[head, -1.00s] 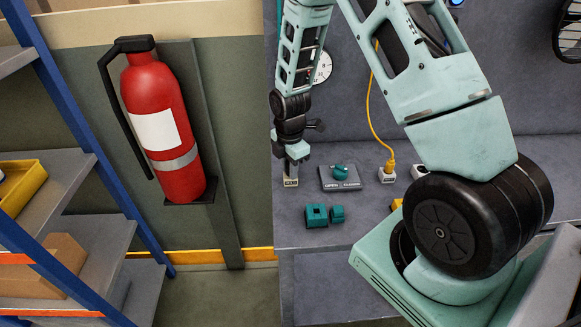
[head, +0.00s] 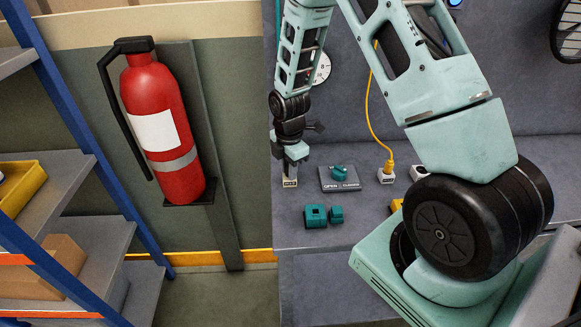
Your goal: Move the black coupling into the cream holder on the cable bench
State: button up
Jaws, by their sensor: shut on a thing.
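My gripper (head: 290,167) points down at the left end of the grey cable bench (head: 360,233). It is shut on a small dark piece, which appears to be the black coupling; the fingers mostly hide it. The small cream holder (head: 290,183) stands directly below the fingertips near the bench's left edge. The coupling's lower end is at or just above the holder's top. I cannot tell whether it is inside the holder or how deep.
An OPEN/CLOSED panel (head: 350,185) with a teal knob is right of the holder. A white socket (head: 386,176) holds a yellow-cabled plug. A red extinguisher (head: 163,130) hangs left of the bench.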

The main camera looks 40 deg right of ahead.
jog(key=f, duration=0.1)
jog(key=s+f, duration=0.1)
jog(key=shift+a+f, duration=0.1)
jog(key=shift+f, duration=0.3)
jog(key=o, duration=1.1)
jog(key=shift+w+a, duration=0.1)
jog(key=shift+w, duration=0.05)
jog(key=shift+w+r, duration=0.1)
jog(key=shift+r, duration=0.2)
jog(key=r, duration=0.6)
jog(key=r+b, duration=0.1)
jog(key=r, duration=0.6)
jog(key=r+b, duration=0.1)
jog(key=r, duration=0.5)
jog(key=shift+w+r, duration=0.35)
